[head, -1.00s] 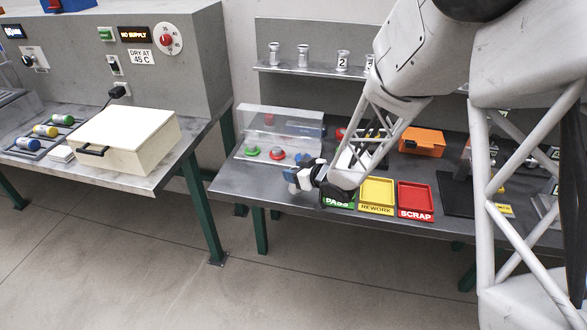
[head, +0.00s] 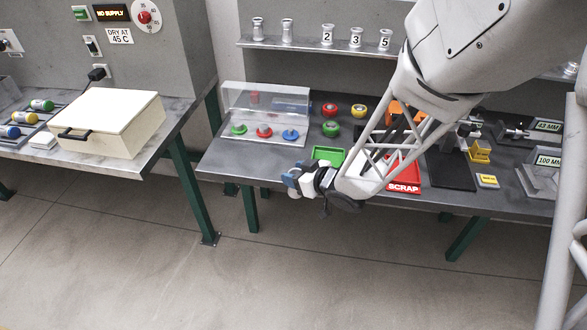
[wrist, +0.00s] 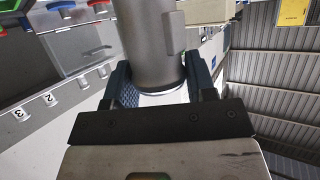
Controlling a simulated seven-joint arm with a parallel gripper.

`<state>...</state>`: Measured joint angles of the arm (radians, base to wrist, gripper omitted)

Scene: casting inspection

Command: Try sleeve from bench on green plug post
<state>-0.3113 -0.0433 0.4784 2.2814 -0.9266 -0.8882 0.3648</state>
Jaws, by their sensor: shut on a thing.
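My gripper (head: 296,181) is at the front left of the right-hand bench, left of the green tray in the head view. In the wrist view my gripper (wrist: 160,92) is shut on a grey cylindrical sleeve (wrist: 153,40) with a raised block on its side. The sleeve is small and hard to make out in the head view. The green plug post (head: 239,130) stands at the left of a row with a red post (head: 264,132) and a blue post (head: 290,135), in front of a clear cover (head: 265,100). The held sleeve is apart from the posts.
A green tray (head: 328,152) and red scrap tray (head: 404,188) lie along the bench front; my arm hides what is between. Red, yellow and green round pieces (head: 332,128) sit behind. A shelf (head: 310,44) holds numbered sleeves. A cream box (head: 115,105) is on the left bench.

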